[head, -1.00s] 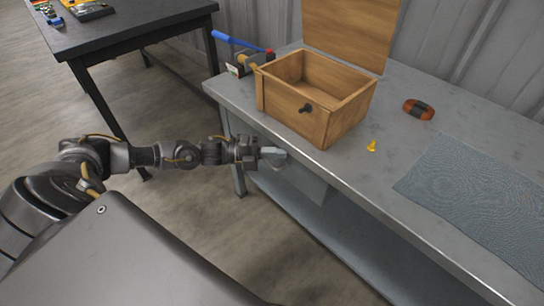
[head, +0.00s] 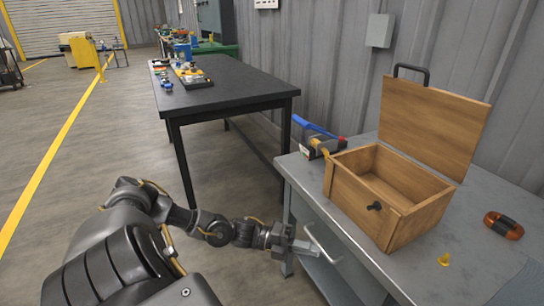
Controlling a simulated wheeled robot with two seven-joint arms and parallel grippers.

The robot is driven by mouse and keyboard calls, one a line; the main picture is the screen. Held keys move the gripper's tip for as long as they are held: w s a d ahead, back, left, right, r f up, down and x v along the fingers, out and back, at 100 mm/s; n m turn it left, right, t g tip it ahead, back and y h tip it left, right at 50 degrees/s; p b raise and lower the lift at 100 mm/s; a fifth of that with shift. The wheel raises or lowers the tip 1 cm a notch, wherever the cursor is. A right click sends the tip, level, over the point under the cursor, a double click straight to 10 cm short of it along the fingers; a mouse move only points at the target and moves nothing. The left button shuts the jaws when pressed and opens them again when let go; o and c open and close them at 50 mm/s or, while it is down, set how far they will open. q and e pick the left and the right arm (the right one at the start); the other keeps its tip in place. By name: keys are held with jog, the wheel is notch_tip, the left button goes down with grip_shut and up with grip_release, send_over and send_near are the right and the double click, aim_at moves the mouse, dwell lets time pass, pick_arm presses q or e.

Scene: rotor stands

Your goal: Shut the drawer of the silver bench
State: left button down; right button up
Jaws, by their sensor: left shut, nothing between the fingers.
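The silver bench (head: 476,239) is a grey metal worktable at the right. Its drawer (head: 327,229) is under the front edge of the top, with a pale bar handle (head: 320,241) on its front. The drawer front looks close to the bench's front, but I cannot tell whether a small gap is left. My left gripper (head: 304,247) is shut and empty, its tip at or just in front of the drawer handle. I cannot tell whether they touch. My right gripper is not in view.
An open wooden box (head: 362,203) with a raised lid stands on the bench. A blue-handled tool (head: 318,127), an orange-brown roll (head: 503,225) and a small yellow piece (head: 444,259) are near it. A black table (head: 225,85) stands behind. Open floor lies left.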

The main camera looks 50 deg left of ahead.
pick_arm(q)
jog(key=shift+m+g, duration=0.5)
jog(key=shift+m, duration=0.1)
jog(key=shift+s+v, duration=0.15)
jog(key=shift+v, duration=1.1)
jog(key=shift+s+v, duration=0.15)
jog(key=shift+v, duration=1.1)
